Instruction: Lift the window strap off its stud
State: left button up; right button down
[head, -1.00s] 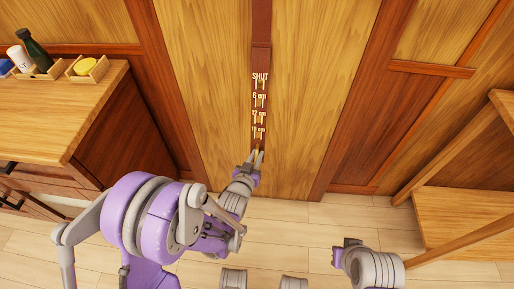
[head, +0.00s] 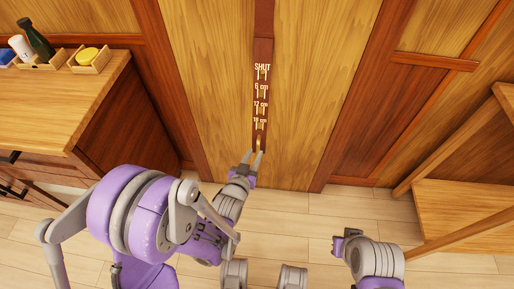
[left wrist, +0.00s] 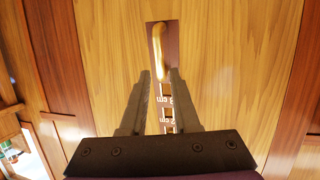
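The window strap (head: 262,52) is a dark red-brown band running down the pale wooden panel, with white labels from SHUT down to 18 cm beside small brass pieces. At its lower end a brass piece (head: 259,142) stands out. In the left wrist view the curved brass piece (left wrist: 158,48) sits on the strap's end, just beyond the fingertips. I cannot tell which brass piece is the stud. My right gripper's fingers do not show.
A wooden bench (head: 460,215) stands at the right. Pale floor (head: 310,220) between is clear.

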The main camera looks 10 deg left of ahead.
pick_arm(q)
jog(key=v, duration=0.6)
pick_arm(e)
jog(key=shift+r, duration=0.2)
